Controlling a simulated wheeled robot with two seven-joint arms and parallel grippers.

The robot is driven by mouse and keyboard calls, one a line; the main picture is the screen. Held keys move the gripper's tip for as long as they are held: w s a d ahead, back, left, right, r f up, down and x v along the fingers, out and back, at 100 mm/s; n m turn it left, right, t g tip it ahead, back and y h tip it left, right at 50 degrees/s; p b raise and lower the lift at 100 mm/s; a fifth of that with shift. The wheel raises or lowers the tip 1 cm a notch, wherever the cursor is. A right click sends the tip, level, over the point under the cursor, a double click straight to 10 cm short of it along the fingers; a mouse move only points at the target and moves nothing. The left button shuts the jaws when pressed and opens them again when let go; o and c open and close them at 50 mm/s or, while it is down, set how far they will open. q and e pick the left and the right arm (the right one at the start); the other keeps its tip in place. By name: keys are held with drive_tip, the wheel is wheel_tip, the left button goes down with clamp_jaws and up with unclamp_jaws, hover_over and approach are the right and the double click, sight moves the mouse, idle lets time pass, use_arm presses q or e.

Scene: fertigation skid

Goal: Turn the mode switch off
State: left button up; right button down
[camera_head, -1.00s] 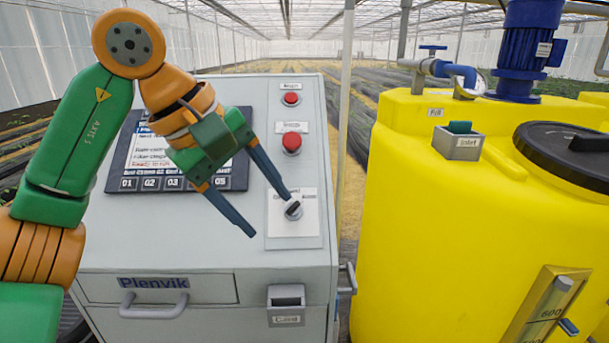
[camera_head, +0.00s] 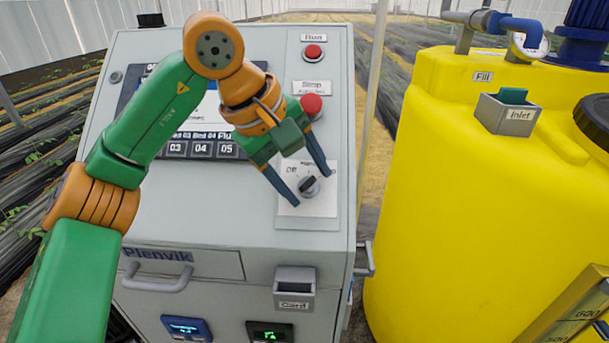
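The mode switch (camera_head: 309,187) is a dark rotary knob on a pale plate (camera_head: 312,207) on the grey cabinet's sloped front. Its handle is tilted, with its upper end toward the right. An "Off" label shows at the plate's upper left; the other labels are partly hidden by my gripper. My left gripper (camera_head: 313,188) is open, with one dark finger to the left of the knob and the other to its upper right. I cannot tell whether either finger touches it. My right gripper is not in view.
A red Run button (camera_head: 312,53) and a red Stop button (camera_head: 311,104) sit above the switch. A card holder (camera_head: 294,288) and drawer handle (camera_head: 156,281) stick out below. A yellow tank (camera_head: 465,190) stands at the right, across a narrow gap.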

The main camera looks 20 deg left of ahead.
use_arm(q)
drive_tip(key=shift+s, duration=0.2)
clamp_jaws()
drive_tip(key=shift+f+n+t+b, duration=0.1)
drive_tip(key=shift+n+t+b, duration=0.25)
drive_tip(key=shift+b, duration=0.3)
drive_tip(key=n+t+b, duration=0.2)
drive_tip(key=n+b, duration=0.1)
drive_tip(key=b, duration=0.1)
drive_tip(key=n+t+b, duration=0.2)
drive_tip(key=n+b, duration=0.1)
drive_tip(key=n, duration=0.1)
drive_tip(key=n+t+b, duration=0.2)
drive_tip(key=n+b, duration=0.1)
drive_tip(key=b, duration=0.1)
drive_tip(key=shift+s+f+n+h+b, duration=0.3)
drive_tip(key=shift+f+n+h+b, duration=0.05)
drive_tip(key=shift+h, duration=0.05)
drive_tip(key=n+t+y+b, duration=0.1)
drive_tip(key=n+b, duration=0.1)
drive_tip(key=n, duration=0.1)
drive_tip(key=shift+s+t+b, duration=0.1)
drive_tip(key=shift+t+b, duration=0.15)
drive_tip(key=shift+b, duration=0.15)
drive_tip(key=shift+d+r+n+t+y+b, duration=0.1)
drive_tip(key=shift+n+t+y+b, duration=0.25)
drive_tip(key=shift+n, duration=0.4)
drive_tip(key=shift+n+t+y+b, duration=0.15)
drive_tip(key=shift+n+b, duration=0.3)
drive_tip(key=shift+n, duration=0.3)
